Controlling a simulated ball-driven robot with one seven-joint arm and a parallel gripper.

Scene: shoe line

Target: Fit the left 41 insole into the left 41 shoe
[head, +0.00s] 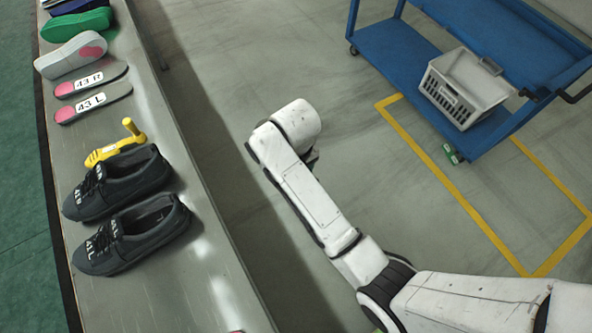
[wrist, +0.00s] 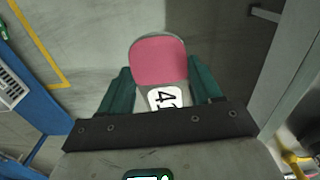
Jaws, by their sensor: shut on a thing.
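My gripper (wrist: 161,82) is shut on an insole (wrist: 158,55) in the wrist view. The insole has a pink pad at its far end and a white label starting with 4; the rest of the label is cut off by the gripper. In the head view my arm hides the gripper and the insole, out over the floor right of the bench. Two dark lace-up shoes stand side by side on the bench. The nearer shoe (head: 133,236) carries an L label that seems to read 41 L. The farther shoe (head: 118,183) has a label too small to read surely.
The grey bench (head: 205,265) also holds a yellow tool (head: 115,146), a 43 R insole (head: 91,79), a 43 L insole (head: 94,102), a grey sole (head: 70,55) and a green sole (head: 76,25). A blue cart (head: 400,45) with a white crate (head: 462,88) stands at upper right.

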